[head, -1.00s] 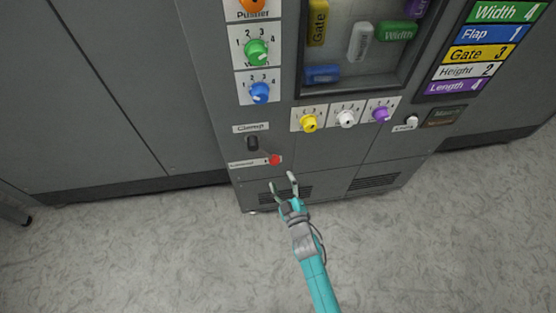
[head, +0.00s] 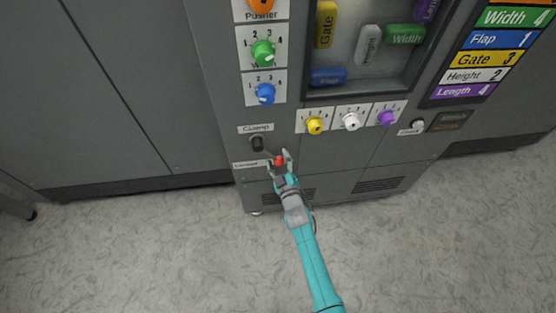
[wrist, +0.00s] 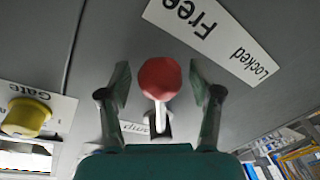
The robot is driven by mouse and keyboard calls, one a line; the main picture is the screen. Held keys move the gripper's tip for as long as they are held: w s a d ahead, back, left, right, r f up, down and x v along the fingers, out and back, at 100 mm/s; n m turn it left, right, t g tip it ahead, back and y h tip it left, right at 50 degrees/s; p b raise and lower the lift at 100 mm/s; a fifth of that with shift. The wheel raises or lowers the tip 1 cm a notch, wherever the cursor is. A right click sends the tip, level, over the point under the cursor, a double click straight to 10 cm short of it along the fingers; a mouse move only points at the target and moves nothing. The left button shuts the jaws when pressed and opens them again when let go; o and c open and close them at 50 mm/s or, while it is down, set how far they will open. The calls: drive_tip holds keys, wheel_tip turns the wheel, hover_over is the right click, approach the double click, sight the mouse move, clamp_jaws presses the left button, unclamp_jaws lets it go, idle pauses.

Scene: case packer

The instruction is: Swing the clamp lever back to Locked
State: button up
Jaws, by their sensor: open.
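The clamp lever has a red ball knob (head: 279,161) on a thin rod from a dark pivot (head: 257,143) under the "Clamp" label. In the wrist view the red knob (wrist: 160,78) sits between my two open fingers, with space on both sides. My gripper (head: 280,160) is open around the knob and not closed on it. A white plate (wrist: 212,38) reads "Free" and "Locked"; in the head view the plate (head: 250,164) is partly hidden. The knob is beside the plate, nearer its "Free" word in the wrist view.
Above are a green dial (head: 263,54) and a blue dial (head: 265,93). To the right are yellow (head: 315,126), white (head: 351,121) and purple (head: 387,118) knobs. A display window (head: 372,45) is above them. The floor (head: 140,255) in front is clear.

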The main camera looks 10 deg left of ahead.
sight(240, 156)
clamp_jaws()
drive_tip(key=shift+a, duration=0.1)
drive_tip(key=a+m, duration=0.2)
drive_tip(key=m, duration=0.1)
drive_tip(key=s+a+f+m, duration=0.1)
drive_tip(key=a+m, duration=0.2)
drive_tip(key=s+a+m+t, duration=0.1)
drive_tip(key=a+m, duration=0.1)
drive_tip(key=m, duration=0.1)
drive_tip(key=shift+s+a+f, duration=0.1)
drive_tip(key=shift+a+f, duration=0.25)
drive_tip(key=shift+f, duration=0.05)
drive_tip(key=m, duration=0.1)
drive_tip(key=a, duration=0.1)
drive_tip(key=a+m, duration=0.1)
drive_tip(key=shift+s+a+r+m+t+h, duration=0.1)
drive_tip(key=shift+s+r+m+t+h, duration=0.2)
drive_tip(key=shift+s+t, duration=0.1)
drive_tip(key=shift+s+a+r+m+h, duration=0.15)
drive_tip(key=shift+a+r+m, duration=0.2)
drive_tip(key=shift+a+m, duration=0.4)
drive_tip(key=shift+s+a+r+m+h, duration=0.15)
drive_tip(key=shift+a+r+m, duration=0.2)
drive_tip(key=shift+m, duration=0.6)
